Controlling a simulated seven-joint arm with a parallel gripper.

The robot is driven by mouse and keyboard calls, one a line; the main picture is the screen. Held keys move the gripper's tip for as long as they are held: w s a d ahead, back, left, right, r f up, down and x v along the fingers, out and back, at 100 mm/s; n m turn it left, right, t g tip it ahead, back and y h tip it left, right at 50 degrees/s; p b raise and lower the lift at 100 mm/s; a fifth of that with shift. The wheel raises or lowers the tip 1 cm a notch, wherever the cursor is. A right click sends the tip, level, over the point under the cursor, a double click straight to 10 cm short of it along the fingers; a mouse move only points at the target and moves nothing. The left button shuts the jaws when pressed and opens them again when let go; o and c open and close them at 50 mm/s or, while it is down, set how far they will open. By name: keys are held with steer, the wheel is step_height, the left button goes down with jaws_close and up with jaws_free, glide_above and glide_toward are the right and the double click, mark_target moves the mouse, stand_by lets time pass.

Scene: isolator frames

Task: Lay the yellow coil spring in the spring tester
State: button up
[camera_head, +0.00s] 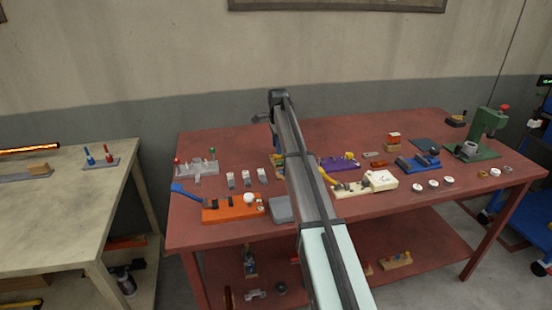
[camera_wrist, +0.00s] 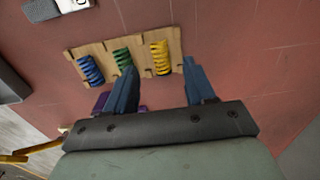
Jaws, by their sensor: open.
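The yellow coil spring (camera_wrist: 160,58) sits in a tan slotted rack (camera_wrist: 101,48) in the wrist view, at the right of a green spring (camera_wrist: 122,58) and a blue spring (camera_wrist: 91,70). My gripper (camera_wrist: 159,66) is open and empty, its two blue fingers on either side of the yellow spring in the picture. Whether they are down at its height I cannot tell. In the head view my arm hides most of the rack. I cannot tell for sure which device is the spring tester; a cream device with a white box (camera_head: 380,180) and an orange device with a blue lever (camera_head: 235,209) stand on the table.
The red table (camera_head: 230,145) holds many small items. A purple fixture (camera_head: 338,163), a blue device (camera_head: 417,162) and a green press (camera_head: 486,130) stand to the right of my arm. A grey block (camera_head: 281,210) lies beside the orange device. The table's back left is clear.

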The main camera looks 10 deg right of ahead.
mark_target(276, 157)
step_height(276, 157, down, 4)
steer(key=shift+f, duration=0.1)
steer(key=shift+c, duration=0.3)
jaws_close()
